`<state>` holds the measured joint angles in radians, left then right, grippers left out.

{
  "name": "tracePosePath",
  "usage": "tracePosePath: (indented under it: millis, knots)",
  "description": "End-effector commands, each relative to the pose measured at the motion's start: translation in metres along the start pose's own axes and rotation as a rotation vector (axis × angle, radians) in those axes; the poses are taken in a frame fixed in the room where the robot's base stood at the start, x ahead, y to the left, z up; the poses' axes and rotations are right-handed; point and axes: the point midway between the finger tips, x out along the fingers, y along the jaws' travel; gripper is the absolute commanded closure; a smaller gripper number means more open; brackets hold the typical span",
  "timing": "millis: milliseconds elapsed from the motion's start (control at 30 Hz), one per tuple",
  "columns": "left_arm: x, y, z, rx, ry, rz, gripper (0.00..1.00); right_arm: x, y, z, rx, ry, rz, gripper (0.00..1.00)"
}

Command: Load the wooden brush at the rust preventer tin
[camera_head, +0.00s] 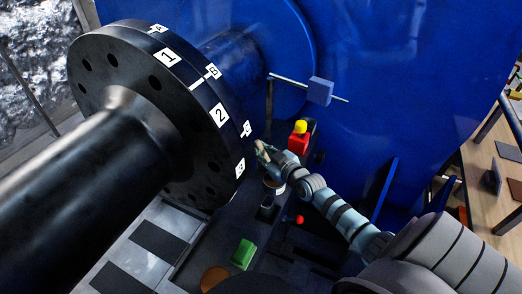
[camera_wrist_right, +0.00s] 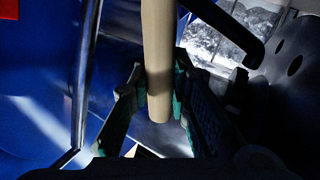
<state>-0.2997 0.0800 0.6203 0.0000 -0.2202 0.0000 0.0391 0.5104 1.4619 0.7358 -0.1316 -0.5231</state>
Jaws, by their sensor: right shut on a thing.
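My right gripper (camera_head: 263,152) is beside the rim of the large black flange, above the floor clutter. In the right wrist view its two fingers (camera_wrist_right: 156,100) are shut on a pale wooden handle (camera_wrist_right: 157,50), which I take to be the wooden brush. The handle runs up out of the picture, and its bristles cannot be made out. A small dark tin with a brownish top and pale band (camera_head: 273,185) stands just below the gripper, partly behind the arm; it may be the rust preventer tin. My left gripper is not in view.
The black flange (camera_head: 125,95) with numbered labels fills the left. A red bottle with a yellow cap (camera_head: 299,138) stands behind the gripper. A green block (camera_head: 243,254) and an orange-brown disc (camera_head: 214,279) lie in front. A wooden bench (camera_head: 480,160) is at right.

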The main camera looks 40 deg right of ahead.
Motion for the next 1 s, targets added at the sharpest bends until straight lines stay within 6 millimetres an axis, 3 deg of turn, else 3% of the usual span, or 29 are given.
tracePosePath:
  millis: [167, 700, 1000]
  knots:
    - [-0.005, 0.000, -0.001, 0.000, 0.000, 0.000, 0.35, -0.001, 0.001, -0.003, 0.000, -0.005, -0.001, 1.00]
    - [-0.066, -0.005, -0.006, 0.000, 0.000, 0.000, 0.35, -0.013, 0.020, -0.065, 0.000, -0.002, 0.000, 1.00]
    - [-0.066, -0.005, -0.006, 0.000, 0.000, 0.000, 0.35, -0.013, 0.020, -0.065, 0.000, -0.002, 0.000, 1.00]
